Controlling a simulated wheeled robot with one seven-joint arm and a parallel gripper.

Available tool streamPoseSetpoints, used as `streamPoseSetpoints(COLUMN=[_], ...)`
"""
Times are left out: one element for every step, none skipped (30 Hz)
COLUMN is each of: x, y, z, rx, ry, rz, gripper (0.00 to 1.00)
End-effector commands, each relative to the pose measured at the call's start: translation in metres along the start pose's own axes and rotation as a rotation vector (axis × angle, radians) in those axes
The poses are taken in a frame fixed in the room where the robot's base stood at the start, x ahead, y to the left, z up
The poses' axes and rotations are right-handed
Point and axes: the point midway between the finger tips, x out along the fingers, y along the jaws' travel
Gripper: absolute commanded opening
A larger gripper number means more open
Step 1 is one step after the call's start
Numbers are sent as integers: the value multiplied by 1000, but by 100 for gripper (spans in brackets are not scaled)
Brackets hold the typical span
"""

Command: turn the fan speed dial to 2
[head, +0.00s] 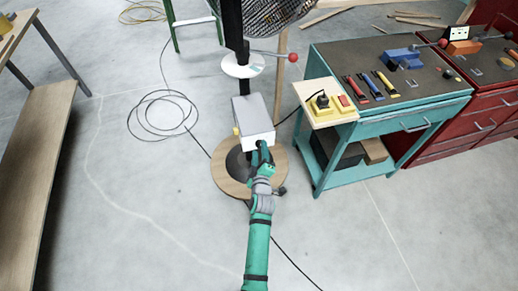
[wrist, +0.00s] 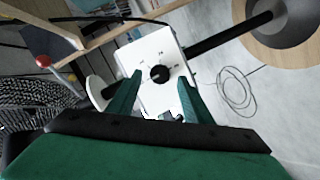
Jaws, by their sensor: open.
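The fan's pale control box (head: 252,112) is mounted on its dark pole in the head view. Its white front face (wrist: 156,50) fills the middle of the wrist view. The black round speed dial (wrist: 160,74) is on that face, with small marks around it too small to read. My gripper (wrist: 159,78) is open, its two green fingers on either side of the dial with a gap to each. I cannot tell whether the fingertips reach the dial's depth. In the head view my gripper (head: 261,150) is at the box's front, and the dial is hidden there.
The fan's round wooden base (head: 222,178) is on the floor below the box. A teal tool cart (head: 400,112) with a yellow socket block (head: 322,104) stands at right. A wooden bench (head: 38,170) is at left. Cables (head: 160,112) lie on the open floor.

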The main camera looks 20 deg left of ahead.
Motion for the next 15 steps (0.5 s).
streamPoseSetpoints(x=[6, 8, 11, 13, 15, 16, 17, 18, 18, 18, 18, 18, 18, 18, 18], y=[1, 0, 1, 1, 1, 1, 1, 1, 1, 1, 1, 1, 1, 1, 2], z=[0, 1, 1, 1, 2, 2, 2, 2, 2, 2, 2, 2, 2, 3, 4], rx=[-2, -2, -2, -1, 0, 0, 0, 0, 0, 0, 0, 0, 0, 0, 1], ry=[-1, -2, -2, -2, -2, -2, -3, -2, -2, -2, -2, -2, -3, -4, -5], rz=[0, 0, 1, 2, 2, 2, 2, 2, 2, 2, 2, 2, 2, 2, 3], gripper=[46, 46, 46, 46, 46, 46, 46, 46, 46, 46, 46, 46, 46, 46, 46])
